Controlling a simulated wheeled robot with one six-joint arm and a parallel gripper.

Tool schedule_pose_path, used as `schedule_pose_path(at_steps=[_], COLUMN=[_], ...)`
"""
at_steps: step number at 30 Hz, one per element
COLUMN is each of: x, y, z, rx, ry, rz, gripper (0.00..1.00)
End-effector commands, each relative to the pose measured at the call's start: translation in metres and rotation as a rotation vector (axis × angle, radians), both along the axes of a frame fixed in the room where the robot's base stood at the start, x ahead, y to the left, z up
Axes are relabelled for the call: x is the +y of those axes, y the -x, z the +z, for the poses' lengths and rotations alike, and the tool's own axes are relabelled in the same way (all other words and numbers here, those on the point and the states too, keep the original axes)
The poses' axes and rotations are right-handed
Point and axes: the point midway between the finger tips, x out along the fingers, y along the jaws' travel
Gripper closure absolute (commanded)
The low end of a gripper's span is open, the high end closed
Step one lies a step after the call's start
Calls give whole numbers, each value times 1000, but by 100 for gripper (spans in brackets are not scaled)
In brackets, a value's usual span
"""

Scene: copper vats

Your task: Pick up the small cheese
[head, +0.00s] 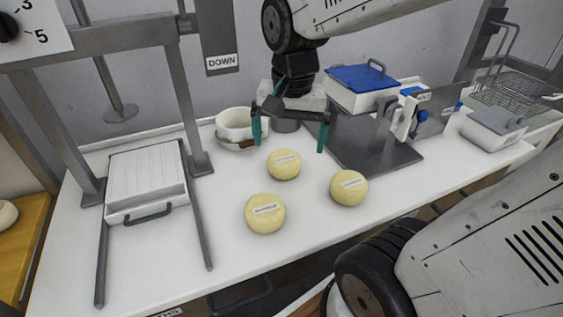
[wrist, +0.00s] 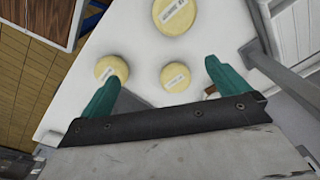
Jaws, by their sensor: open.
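Three round, pale yellow cheeses with white labels stand on the white table; I cannot read the labels. The one at the back (head: 284,170) looks smallest; it shows in the wrist view (wrist: 172,84), between my fingers in the picture. The right cheese (head: 349,193) looks slightly larger and is at left in the wrist view (wrist: 106,72). The front cheese (head: 265,221) looks largest and is at the top of the wrist view (wrist: 180,22). My gripper (head: 289,134), with green fingers, is open and empty above and behind the back cheese. It also shows in the wrist view (wrist: 161,76).
A white bowl (head: 233,120) stands behind my gripper's left finger. At left are a metal frame and a white slatted box (head: 146,178). At right stand a blue-lidded container (head: 360,78), a grey plate device and a white box (head: 492,130). The table front is clear.

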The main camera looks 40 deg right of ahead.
Motion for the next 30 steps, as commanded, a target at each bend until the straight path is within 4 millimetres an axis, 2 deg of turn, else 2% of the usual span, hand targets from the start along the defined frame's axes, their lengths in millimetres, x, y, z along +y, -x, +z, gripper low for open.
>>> schedule_pose_path(at_steps=[1, 6, 12, 18, 26, 30], x=[-11, -40, -65, -72, -73, -76], y=[-19, -74, -112, -123, -124, -125], z=[-12, -51, -92, -112, -141, -163], rx=[19, 41, 54, 58, 59, 61], ry=[-8, -29, -39, -42, -42, -41], rz=[-134, -583, -936, -1061, -1065, -1063], gripper=[0, 0, 0, 0, 0, 0])
